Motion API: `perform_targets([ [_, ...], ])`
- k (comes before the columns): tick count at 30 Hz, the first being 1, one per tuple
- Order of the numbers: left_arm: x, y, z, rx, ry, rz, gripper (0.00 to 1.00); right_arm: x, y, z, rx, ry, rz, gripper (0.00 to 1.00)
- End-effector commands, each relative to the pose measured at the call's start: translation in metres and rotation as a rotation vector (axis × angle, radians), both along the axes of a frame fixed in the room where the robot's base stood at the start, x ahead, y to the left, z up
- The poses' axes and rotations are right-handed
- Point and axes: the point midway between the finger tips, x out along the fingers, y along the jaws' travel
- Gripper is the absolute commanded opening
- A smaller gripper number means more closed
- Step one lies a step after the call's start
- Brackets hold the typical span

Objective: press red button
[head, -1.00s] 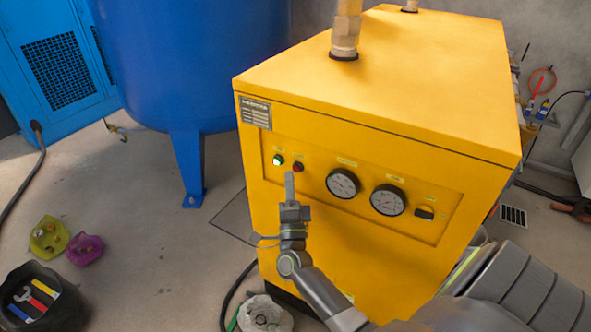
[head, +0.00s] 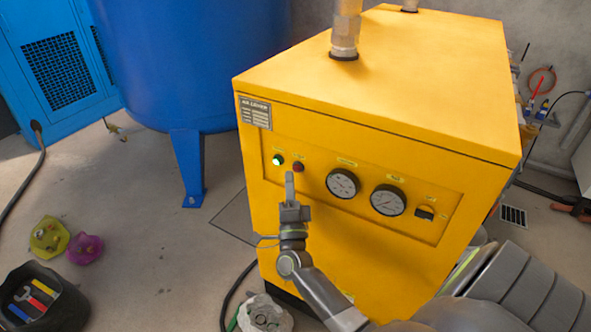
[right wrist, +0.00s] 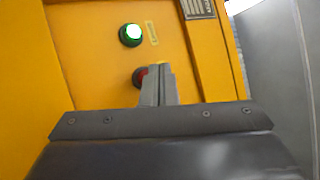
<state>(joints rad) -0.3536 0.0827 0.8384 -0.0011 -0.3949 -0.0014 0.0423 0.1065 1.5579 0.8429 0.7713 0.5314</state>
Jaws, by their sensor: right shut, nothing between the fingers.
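The red button (head: 298,167) is small and sits on the front panel of the yellow machine (head: 375,95), just right of a lit green button (head: 278,160). In the right wrist view the red button (right wrist: 139,76) is partly hidden behind my fingers, and the green button (right wrist: 131,35) shows clear above it. My right gripper (head: 290,175) is shut and empty, its fingertips just below the red button in the head view. In the right wrist view the fingers (right wrist: 160,72) overlap the button's edge; I cannot tell whether they touch it. My left gripper is out of view.
Two round gauges (head: 343,183) and a black switch (head: 425,213) are right of the buttons. A blue tank (head: 190,60) stands at the left. A black bin (head: 40,297) and yellow and purple items (head: 85,248) are on the floor.

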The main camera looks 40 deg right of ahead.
Motion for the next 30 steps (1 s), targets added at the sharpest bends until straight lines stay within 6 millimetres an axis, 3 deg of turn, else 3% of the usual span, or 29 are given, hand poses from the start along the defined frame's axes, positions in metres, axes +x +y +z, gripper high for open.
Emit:
perform_targets([
  [30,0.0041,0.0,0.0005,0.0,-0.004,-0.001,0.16,0.0034,-0.0083,0.0002,0.0,0.0,0.0,0.0],
])
